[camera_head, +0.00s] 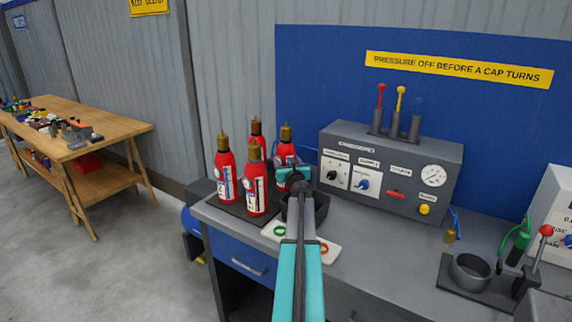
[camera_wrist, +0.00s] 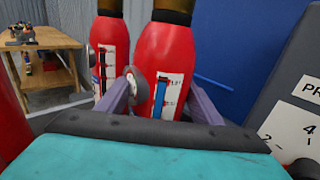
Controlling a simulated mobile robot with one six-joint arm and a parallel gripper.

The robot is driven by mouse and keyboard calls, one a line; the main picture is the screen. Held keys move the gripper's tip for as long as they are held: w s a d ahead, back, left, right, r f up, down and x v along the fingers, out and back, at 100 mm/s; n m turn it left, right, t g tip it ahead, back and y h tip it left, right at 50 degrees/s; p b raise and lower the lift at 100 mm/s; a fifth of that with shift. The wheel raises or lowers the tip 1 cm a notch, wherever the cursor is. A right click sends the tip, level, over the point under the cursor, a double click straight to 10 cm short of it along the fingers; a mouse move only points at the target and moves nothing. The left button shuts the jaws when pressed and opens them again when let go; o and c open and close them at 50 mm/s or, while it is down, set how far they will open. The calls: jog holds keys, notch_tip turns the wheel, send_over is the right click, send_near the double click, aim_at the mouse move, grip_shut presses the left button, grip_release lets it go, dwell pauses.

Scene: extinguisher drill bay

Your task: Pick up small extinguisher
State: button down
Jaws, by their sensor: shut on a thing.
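Several small red extinguishers with brass-coloured tops and white labels stand close together at the bench's left end. My gripper (camera_head: 293,174) is at the right-hand extinguisher (camera_head: 286,150). In the wrist view its two purple-grey fingers (camera_wrist: 163,98) are on either side of this red body (camera_wrist: 178,55), shut on it. A round grey piece sits by the left finger. The held extinguisher looks upright; its base is hidden, so I cannot tell whether it is off the bench. Beside it are the front extinguisher (camera_head: 256,188), the left one (camera_head: 226,172) and the back one (camera_head: 255,132).
A dark open bin (camera_head: 318,208) and a white tray with rings (camera_head: 328,250) are close to my arm. A grey control panel (camera_head: 447,165) with knobs and a gauge stands right of the gripper. A wooden table (camera_head: 120,125) is far left, with open floor between.

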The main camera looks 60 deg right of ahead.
jog(key=shift+r, duration=0.35)
